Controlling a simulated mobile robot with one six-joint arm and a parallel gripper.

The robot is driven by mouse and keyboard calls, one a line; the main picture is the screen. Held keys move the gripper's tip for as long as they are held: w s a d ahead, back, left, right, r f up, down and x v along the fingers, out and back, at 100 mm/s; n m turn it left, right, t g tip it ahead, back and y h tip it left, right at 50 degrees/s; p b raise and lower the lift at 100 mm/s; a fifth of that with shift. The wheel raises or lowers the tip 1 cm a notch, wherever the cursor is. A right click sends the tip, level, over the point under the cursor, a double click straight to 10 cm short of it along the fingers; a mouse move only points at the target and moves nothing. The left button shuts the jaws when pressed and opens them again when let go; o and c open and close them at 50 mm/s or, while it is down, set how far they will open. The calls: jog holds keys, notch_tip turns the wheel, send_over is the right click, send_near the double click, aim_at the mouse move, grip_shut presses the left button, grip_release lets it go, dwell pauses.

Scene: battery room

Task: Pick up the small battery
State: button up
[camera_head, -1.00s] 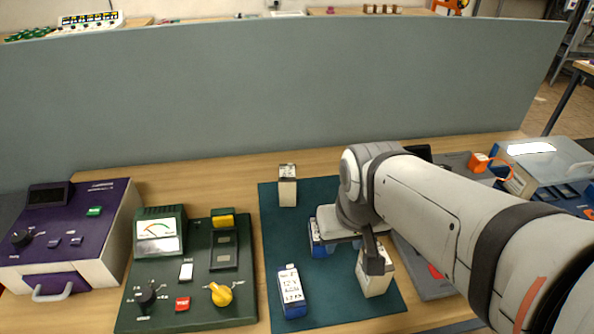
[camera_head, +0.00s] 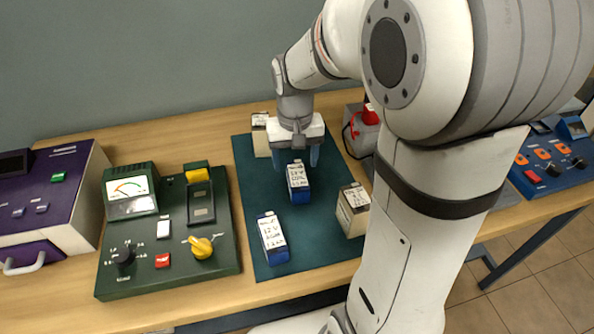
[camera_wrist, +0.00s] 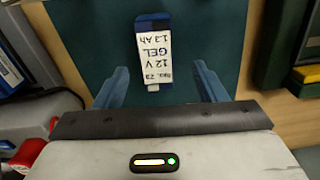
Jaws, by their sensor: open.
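A blue battery with a white label (camera_head: 298,182) stands in the middle of the dark green mat (camera_head: 322,258). In the wrist view this battery (camera_wrist: 153,52) shows "12 V GEL 1.3 Ah", upside down. My gripper (camera_head: 296,160) is open and empty just behind it, pointing down. In the wrist view the blue fingers (camera_wrist: 158,86) are spread wider than the battery, which lies mostly ahead of their tips. Another blue battery (camera_head: 271,238) stands nearer the front. A beige battery (camera_head: 353,210) is at the right and another (camera_head: 260,133) at the back left, partly beside my gripper.
A green tester with a yellow knob (camera_head: 202,247) stands left of the mat, and a purple device (camera_head: 68,196) farther left. A grey unit with a red part (camera_head: 369,115) is behind at right. A grey partition (camera_head: 140,60) closes the back. My arm hides much of the right side.

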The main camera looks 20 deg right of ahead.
aim_at(297, 174)
jog(key=f, duration=0.6)
jog(key=shift+d, duration=0.3)
jog(key=shift+c, duration=0.5)
grip_shut()
